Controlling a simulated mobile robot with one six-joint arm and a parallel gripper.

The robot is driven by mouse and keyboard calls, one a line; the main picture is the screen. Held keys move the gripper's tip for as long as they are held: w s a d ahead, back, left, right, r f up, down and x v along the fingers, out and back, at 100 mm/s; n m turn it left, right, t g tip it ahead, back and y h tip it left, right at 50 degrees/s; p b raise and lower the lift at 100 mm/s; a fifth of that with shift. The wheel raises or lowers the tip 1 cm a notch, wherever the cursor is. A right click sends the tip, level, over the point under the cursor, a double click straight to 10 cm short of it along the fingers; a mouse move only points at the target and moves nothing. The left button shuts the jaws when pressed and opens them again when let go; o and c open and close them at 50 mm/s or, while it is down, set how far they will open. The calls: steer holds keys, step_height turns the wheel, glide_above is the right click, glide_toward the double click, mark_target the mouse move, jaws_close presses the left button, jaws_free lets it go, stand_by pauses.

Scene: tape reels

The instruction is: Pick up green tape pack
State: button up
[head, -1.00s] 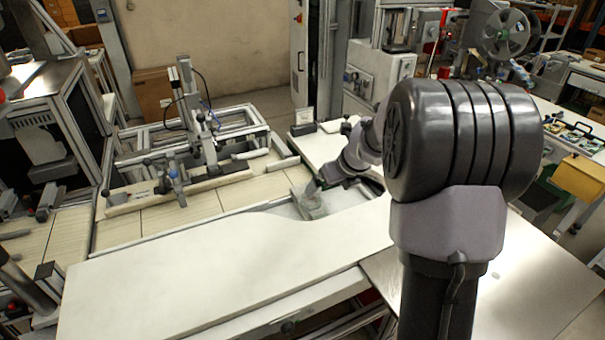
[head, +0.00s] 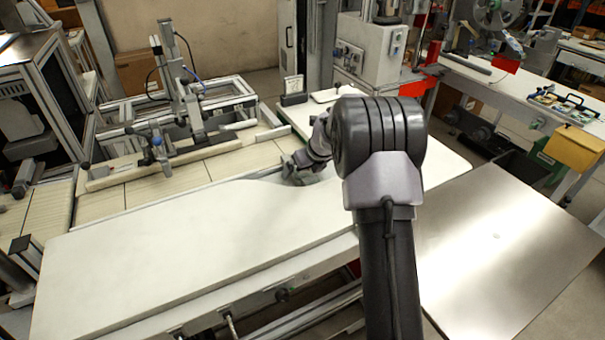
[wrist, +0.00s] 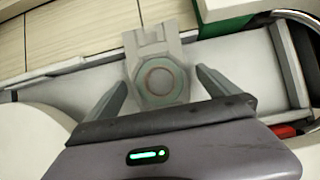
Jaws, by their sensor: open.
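The tape pack (wrist: 160,82) shows in the wrist view as a pale green-grey, many-sided pack with a round ring in its middle. It lies on or in a light grey holder with a notched tab at its far side. My gripper (wrist: 161,77) is open, with one finger on each side of the pack. I cannot tell whether the fingers touch it. In the head view my gripper (head: 297,170) is low at the back edge of the white worktop, and the pack is mostly hidden there by the gripper and arm.
A white block with a green side (wrist: 226,22) and a metal wall (wrist: 288,65) are close on the right in the wrist view.

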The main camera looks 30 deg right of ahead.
steer(key=shift+c, duration=0.4)
steer(key=c, duration=1.5)
